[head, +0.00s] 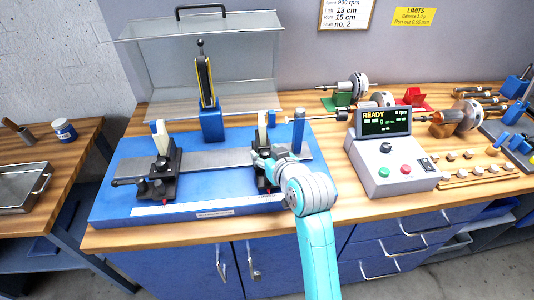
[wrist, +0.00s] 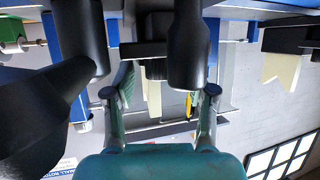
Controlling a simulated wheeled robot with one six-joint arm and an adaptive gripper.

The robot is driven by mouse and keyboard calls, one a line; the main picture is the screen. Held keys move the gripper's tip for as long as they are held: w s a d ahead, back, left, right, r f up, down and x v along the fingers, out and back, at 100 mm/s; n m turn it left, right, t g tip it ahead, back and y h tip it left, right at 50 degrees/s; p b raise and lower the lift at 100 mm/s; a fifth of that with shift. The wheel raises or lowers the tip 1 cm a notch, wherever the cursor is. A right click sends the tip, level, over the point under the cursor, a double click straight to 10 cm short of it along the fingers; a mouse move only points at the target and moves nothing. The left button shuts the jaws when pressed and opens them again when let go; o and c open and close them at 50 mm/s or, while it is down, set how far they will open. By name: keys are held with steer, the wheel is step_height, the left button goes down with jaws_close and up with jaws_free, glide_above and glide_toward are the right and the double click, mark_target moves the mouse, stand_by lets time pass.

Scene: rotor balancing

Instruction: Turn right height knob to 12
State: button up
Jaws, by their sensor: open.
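The right support stand (head: 265,172), black with a pale upright on top, stands on the blue machine base (head: 110,210). My gripper (head: 262,160) is at this stand and hides much of its front. In the wrist view my gripper (wrist: 159,92) is open, its two fingers apart. A dark ribbed round part (wrist: 156,69), perhaps the right height knob, shows between and beyond the fingertips. I see no contact with it. Its scale reading cannot be made out. Large black cylinders (wrist: 190,45) stand close to the fingers.
The left support stand (head: 160,168) is on the same rail. A raised clear cover (head: 150,70) is behind. A control box (head: 392,160) with a display reading READY stands to the right. A wall card (head: 346,14) reads Left 13 cm, Right 15 cm.

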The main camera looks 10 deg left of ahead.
jaws_close()
steer(key=m+t+h, duration=0.1)
steer(key=m+h, duration=0.1)
steer(key=m+t+h, duration=0.1)
steer(key=h, duration=0.1)
steer(key=shift+s+a+m, duration=0.15)
steer(key=shift+a+m, duration=0.2)
steer(key=shift+m, duration=0.05)
steer(key=shift+a+m+h, duration=0.1)
steer(key=shift+m+h, duration=1.8)
steer(key=shift+h, duration=0.4)
